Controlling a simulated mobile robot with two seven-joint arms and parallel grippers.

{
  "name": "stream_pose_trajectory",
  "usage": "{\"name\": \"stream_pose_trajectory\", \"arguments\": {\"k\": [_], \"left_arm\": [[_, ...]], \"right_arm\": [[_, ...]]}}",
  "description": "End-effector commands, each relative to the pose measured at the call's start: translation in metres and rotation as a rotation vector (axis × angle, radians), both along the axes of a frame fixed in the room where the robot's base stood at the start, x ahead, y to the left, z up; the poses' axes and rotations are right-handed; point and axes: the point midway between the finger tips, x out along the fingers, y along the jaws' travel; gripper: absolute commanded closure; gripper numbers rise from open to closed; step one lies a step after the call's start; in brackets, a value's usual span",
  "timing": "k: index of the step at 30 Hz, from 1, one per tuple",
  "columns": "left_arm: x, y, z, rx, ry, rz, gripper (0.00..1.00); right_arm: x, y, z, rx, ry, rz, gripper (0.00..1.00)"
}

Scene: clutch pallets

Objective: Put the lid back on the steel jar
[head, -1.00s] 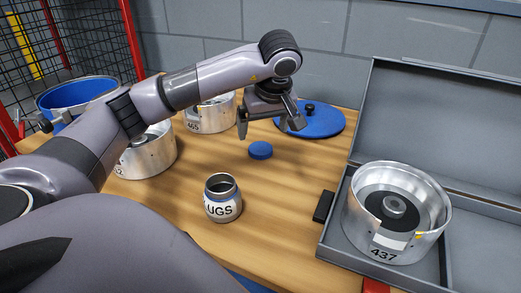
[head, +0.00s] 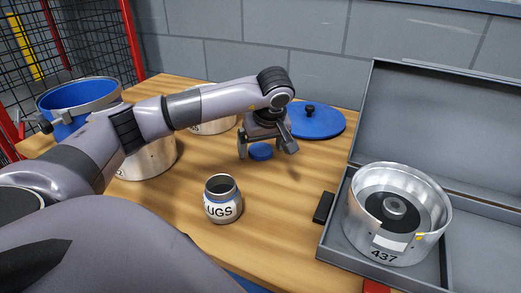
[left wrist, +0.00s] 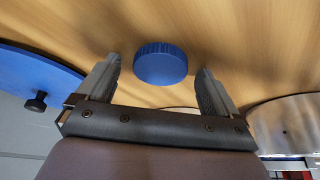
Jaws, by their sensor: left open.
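The steel jar (head: 223,199) stands upright and open on the wooden table, with a label reading "UGS" and a blue band near its neck. The small blue lid (head: 261,152) lies flat on the table behind the jar, to its right. My left gripper (head: 267,153) is open at the lid, with its fingers pointing down. In the left wrist view the lid (left wrist: 160,63) shows a ribbed edge and lies between and just beyond the two fingertips (left wrist: 158,82), touching neither. My right gripper is not in view.
A large blue lid with a black knob (head: 309,119) lies behind my gripper. An open grey case (head: 333,243) at right holds a metal drum marked 437 (head: 430,237). More metal drums and a blue-lined bin (head: 73,122) stand at left. Table around the jar is clear.

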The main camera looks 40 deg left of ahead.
Motion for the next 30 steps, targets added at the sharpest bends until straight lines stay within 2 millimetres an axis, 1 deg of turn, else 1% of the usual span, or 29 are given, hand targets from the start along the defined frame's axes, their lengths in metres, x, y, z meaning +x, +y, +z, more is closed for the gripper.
{"name": "stream_pose_trajectory", "arguments": {"k": [8,9,11,12,14,15,25,30], "left_arm": [[0.000,0.000,0.000,0.000,0.000,0.000,0.06],[0.000,0.000,0.000,0.000,0.000,0.000,0.09],[0.000,0.000,0.000,0.000,0.000,0.000,0.29],[0.000,0.000,0.000,0.000,0.000,0.000,0.42],[0.000,0.000,0.000,0.000,0.000,0.000,0.61],[0.000,0.000,0.000,0.000,0.000,0.000,0.65],[0.000,0.000,0.003,-0.001,-0.001,0.001,0.65],[0.001,0.000,0.015,-0.002,-0.004,0.000,0.65]], "right_arm": [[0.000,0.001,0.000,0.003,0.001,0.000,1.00],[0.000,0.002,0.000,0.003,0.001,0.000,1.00],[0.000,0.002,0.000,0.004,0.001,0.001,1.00],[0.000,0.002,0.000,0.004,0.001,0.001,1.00],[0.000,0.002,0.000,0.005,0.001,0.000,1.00],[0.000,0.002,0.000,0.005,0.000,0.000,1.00],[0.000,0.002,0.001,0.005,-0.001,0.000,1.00],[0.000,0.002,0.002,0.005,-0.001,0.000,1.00]]}}
